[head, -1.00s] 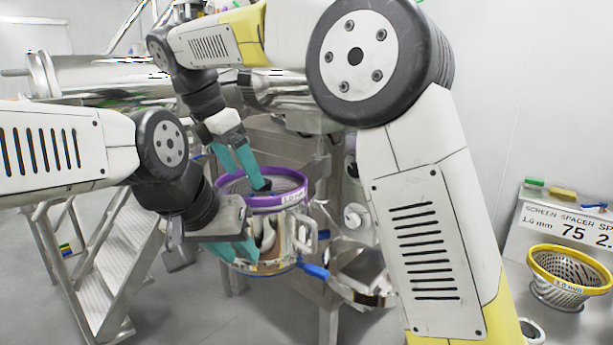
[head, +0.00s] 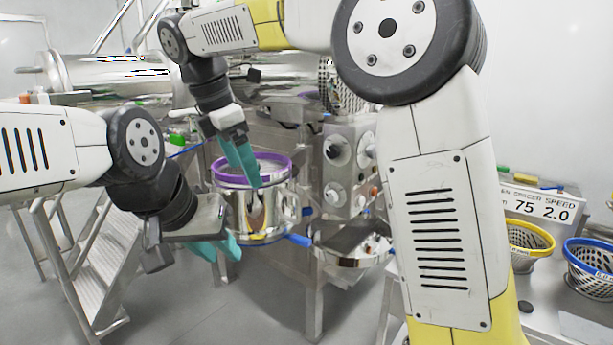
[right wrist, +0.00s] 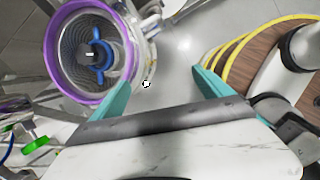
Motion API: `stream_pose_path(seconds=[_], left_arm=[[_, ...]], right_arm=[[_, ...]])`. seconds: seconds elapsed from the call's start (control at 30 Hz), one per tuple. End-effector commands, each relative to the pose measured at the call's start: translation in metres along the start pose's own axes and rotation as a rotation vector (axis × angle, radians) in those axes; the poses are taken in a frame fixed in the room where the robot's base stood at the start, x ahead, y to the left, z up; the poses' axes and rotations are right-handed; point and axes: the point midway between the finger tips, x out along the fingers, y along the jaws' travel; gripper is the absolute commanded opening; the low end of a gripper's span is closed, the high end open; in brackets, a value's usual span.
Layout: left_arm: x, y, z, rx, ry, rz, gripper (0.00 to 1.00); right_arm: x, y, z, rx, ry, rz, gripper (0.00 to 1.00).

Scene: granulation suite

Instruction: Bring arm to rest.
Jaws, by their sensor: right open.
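A purple-rimmed screen (head: 279,157) sits at the top of the steel mill housing (head: 285,212), in the middle of the head view. The right wrist view shows the purple rim (right wrist: 54,62) from above, with perforated walls and a blue rotor inside. My right gripper (head: 245,165) has teal fingers that overlap the rim in the head view. In the right wrist view this gripper (right wrist: 165,92) is open and empty, with the rim beside its left finger. My left gripper (head: 220,248) is low, left of the housing. Its jaw gap is unclear.
A yellow-rimmed basket (head: 528,236) and a blue-rimmed basket (head: 590,258) stand on a bench at the right, near a sign (head: 545,207) reading 75 and 2.0. Metal steps (head: 110,265) stand at the left. My right arm covers the view's middle right.

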Motion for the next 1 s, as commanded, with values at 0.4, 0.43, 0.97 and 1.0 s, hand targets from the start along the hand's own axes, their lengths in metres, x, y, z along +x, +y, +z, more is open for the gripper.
stream_pose_path(seconds=[0.4, 0.43, 0.97, 1.0], left_arm=[[0.0, 0.0, 0.0, 0.0, -0.001, 0.0, 0.29], [0.0, 0.0, 0.0, 0.0, -0.001, 0.0, 0.29], [0.0, 0.0, 0.0, 0.0, -0.001, 0.0, 0.29], [0.0, 0.0, 0.0, 0.0, -0.001, 0.0, 0.29]], right_arm=[[0.021, -0.075, 0.079, 0.538, 0.15, 0.04, 0.89], [0.024, -0.085, 0.086, 0.606, 0.169, 0.043, 0.89], [0.099, -0.272, 0.115, 1.972, 0.547, 0.089, 0.89], [0.102, -0.277, 0.113, 2.025, 0.564, 0.091, 0.89]])
